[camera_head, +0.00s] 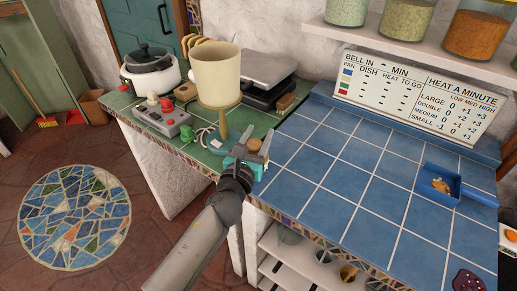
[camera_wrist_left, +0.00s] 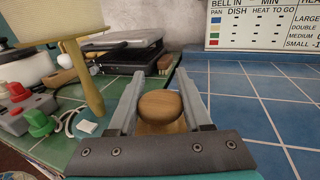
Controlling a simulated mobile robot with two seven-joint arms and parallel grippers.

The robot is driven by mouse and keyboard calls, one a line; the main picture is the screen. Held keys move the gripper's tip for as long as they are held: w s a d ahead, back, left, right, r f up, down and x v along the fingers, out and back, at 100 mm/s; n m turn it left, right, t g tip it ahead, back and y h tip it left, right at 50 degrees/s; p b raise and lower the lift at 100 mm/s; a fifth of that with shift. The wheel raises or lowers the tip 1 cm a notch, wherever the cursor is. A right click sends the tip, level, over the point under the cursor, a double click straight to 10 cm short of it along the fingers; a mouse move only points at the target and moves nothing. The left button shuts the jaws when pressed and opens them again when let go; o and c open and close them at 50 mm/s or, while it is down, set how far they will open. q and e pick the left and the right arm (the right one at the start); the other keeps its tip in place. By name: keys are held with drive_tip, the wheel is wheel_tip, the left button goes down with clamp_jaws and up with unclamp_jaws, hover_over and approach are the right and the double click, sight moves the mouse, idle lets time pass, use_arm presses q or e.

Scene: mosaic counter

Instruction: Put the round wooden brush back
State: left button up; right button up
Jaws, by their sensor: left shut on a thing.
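The round wooden brush (camera_wrist_left: 160,106) is between the two fingers of my left gripper (camera_wrist_left: 160,98) in the left wrist view, its rounded brown top facing up. In the head view my left gripper (camera_head: 250,156) is shut on the brush (camera_head: 254,145), over the border between the green counter and the blue tiled counter. The fingers hide much of the brush, and I cannot tell whether its underside touches the counter. My right gripper is not in view.
A cream-shaded lamp (camera_head: 216,78) stands close to the left of my gripper. Behind are a dark grill (camera_head: 265,82) and a small brown block (camera_head: 286,101). A red-buttoned grey box (camera_head: 166,121) is left.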

sight(259, 145)
use_arm(q)
drive_tip(key=shift+f+b, duration=0.9)
drive_tip(key=shift+f, duration=0.75)
drive_tip(key=o, duration=1.1)
drive_tip(key=shift+f, duration=0.1)
drive_tip(key=v, duration=1.2)
